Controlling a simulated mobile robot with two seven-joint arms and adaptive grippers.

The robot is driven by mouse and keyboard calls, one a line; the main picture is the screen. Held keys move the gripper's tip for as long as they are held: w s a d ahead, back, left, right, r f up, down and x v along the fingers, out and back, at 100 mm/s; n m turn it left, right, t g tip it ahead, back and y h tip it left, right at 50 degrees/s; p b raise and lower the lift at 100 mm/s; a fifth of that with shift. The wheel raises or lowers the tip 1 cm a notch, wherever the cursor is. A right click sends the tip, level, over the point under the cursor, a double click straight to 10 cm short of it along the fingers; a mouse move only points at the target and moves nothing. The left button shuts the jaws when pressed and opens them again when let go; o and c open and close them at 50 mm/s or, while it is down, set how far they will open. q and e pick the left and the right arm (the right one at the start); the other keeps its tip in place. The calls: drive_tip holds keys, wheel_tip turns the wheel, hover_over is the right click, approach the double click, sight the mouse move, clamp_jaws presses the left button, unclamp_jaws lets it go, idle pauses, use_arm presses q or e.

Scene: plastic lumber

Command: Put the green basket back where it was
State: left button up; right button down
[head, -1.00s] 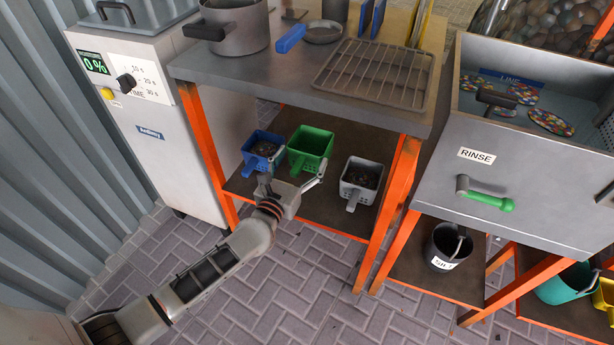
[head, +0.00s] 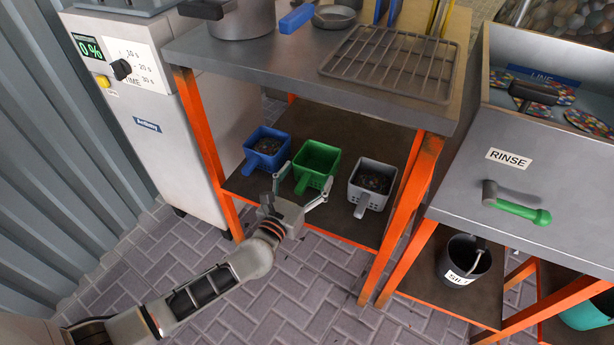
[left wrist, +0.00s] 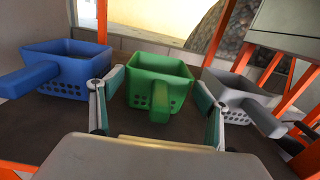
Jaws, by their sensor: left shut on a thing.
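The green basket (head: 318,158) is on the lower shelf, between the blue basket (head: 266,143) and the grey basket (head: 374,179). It looks upright and empty, with its handle toward me. My left gripper (head: 304,184) has its fingers on either side of the green basket and is shut on it. In the left wrist view the fingers (left wrist: 160,100) flank the green basket (left wrist: 158,70), with the handle between them. Whether its base fully touches the shelf is hidden. My right gripper is not in view.
The blue and grey baskets hold dark bits and stand close on either side. The orange table legs (head: 203,150) and the table top (head: 290,75) frame the lower shelf (head: 352,135). A silt bucket (head: 466,262) stands at right.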

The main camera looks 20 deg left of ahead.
use_arm(q)
drive_tip(key=o, duration=1.4)
drive_tip(key=shift+f, duration=0.15)
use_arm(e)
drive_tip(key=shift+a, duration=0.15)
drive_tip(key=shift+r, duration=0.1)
use_arm(q)
drive_tip(key=shift+r+p, duration=0.3)
drive_tip(key=shift+r, duration=0.1)
drive_tip(key=s, duration=0.7)
drive_tip(key=s+p, duration=0.1)
drive_tip(key=s, duration=0.3)
drive_tip(key=shift+s+a+f, duration=0.15)
drive_tip(key=shift+a+f, duration=0.05)
drive_tip(key=shift+a, duration=0.1)
drive_tip(key=shift+s, duration=0.4)
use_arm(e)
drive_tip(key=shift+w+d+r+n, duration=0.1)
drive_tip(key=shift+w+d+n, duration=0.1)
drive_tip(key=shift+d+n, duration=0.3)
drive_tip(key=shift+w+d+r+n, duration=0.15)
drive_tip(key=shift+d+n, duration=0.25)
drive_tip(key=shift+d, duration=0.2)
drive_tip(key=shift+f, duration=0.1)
